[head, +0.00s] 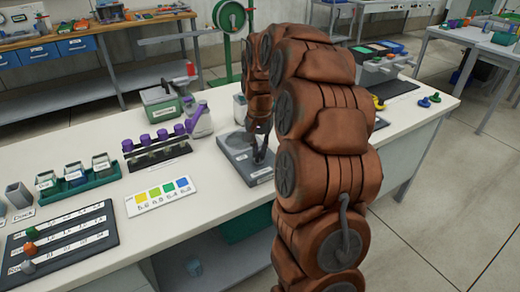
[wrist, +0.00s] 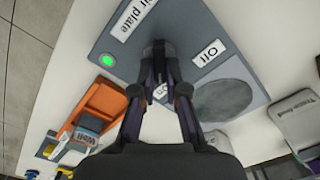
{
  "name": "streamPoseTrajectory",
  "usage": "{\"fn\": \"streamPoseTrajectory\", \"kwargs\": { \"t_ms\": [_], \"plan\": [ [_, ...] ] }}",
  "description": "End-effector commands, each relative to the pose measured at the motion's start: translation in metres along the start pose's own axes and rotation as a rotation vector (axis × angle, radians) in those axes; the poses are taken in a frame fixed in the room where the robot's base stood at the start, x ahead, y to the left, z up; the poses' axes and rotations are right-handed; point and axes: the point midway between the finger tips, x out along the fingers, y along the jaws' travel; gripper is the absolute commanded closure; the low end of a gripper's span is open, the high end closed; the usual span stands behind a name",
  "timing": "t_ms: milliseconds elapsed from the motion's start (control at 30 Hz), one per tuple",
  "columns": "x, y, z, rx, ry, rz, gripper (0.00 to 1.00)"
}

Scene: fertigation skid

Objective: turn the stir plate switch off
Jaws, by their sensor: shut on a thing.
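The grey stir plate (head: 237,157) sits on the white bench. In the wrist view its face (wrist: 187,28) fills the upper middle, with a dark round top (wrist: 222,100). A green lamp (wrist: 107,60) on it is lit. An "Off" label (wrist: 209,53) lies right of my fingers, and a partly covered "On" label (wrist: 160,92) shows between them. My gripper (wrist: 158,48) is down at the plate, its fingertips shut on the switch, which they hide. In the head view my gripper (head: 260,155) is at the plate's right side, partly behind my arm.
A color chart (head: 161,197) and a rack of purple-capped bottles (head: 155,148) stand to the left. A purple-topped wash bottle (head: 200,122) is just behind the plate. In the wrist view, an orange tray (wrist: 98,108) lies at left and a pale device (wrist: 297,115) at right.

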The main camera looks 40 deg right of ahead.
Motion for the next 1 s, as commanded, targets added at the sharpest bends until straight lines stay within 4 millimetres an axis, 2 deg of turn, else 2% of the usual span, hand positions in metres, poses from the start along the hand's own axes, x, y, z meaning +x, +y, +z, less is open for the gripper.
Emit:
{"fn": "streamPoseTrajectory", "kwargs": {
  "t_ms": [367, 1000],
  "plan": [
    [-0.0001, -0.0014, 0.0003, -0.124, -0.001, -0.001, 1.0],
    [-0.0007, -0.0061, 0.0025, -0.707, -0.001, -0.001, 1.0]
  ]
}}
